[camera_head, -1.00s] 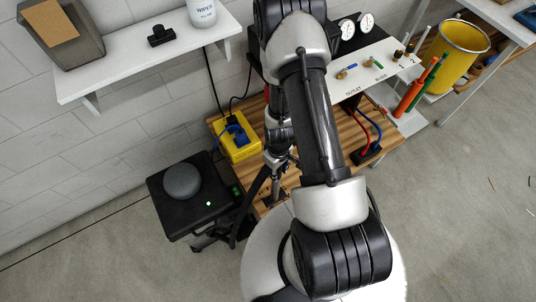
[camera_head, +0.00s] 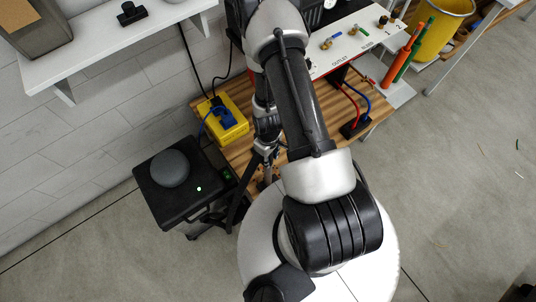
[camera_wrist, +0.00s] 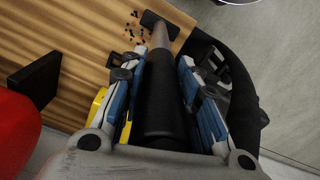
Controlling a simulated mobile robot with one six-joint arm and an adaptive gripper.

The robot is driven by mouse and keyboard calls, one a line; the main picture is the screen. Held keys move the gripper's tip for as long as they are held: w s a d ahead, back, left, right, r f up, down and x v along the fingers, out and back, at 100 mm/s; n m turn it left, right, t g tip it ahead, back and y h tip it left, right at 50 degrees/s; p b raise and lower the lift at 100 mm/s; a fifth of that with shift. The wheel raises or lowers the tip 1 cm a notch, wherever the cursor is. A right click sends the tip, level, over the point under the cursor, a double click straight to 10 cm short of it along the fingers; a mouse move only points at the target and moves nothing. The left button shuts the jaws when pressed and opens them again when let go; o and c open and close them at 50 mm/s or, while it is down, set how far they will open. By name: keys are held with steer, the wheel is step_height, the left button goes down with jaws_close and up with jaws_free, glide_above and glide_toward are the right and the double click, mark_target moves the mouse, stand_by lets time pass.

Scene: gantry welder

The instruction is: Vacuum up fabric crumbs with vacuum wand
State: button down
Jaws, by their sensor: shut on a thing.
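The vacuum wand (camera_wrist: 163,95) has a black grip, a grey tube and a flat dark nozzle (camera_wrist: 160,22). My gripper (camera_wrist: 162,68) is shut on the grip, with blue-padded fingers on either side. The nozzle is at the edge of the wooden bench top (camera_wrist: 85,28). Small dark and orange crumbs (camera_wrist: 137,27) lie on the bench just left of the nozzle in the wrist view. Whether the nozzle touches the wood I cannot tell. In the head view my arm largely hides the gripper and wand. A black hose (camera_wrist: 238,75) curves beside the wand.
A black vacuum unit (camera_head: 150,190) with a grey dome and lit light stands left of the bench. A yellow box (camera_head: 222,118), a gauge panel (camera_head: 345,45) and red and blue hoses crowd the bench. A white shelf (camera_head: 105,45) overhangs the left. Open floor lies right.

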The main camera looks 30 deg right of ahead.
steer(key=shift+w+d, duration=1.55)
steer(key=shift+w, duration=2.6)
steer(key=shift+s, duration=4.05)
steer(key=w+a+r+p, duration=0.1)
steer(key=w+r+p, duration=0.3)
steer(key=r, duration=0.3)
steer(key=shift+a+r+p, duration=0.2)
steer(key=shift+r+p, duration=0.05)
steer(key=shift+p, duration=0.4)
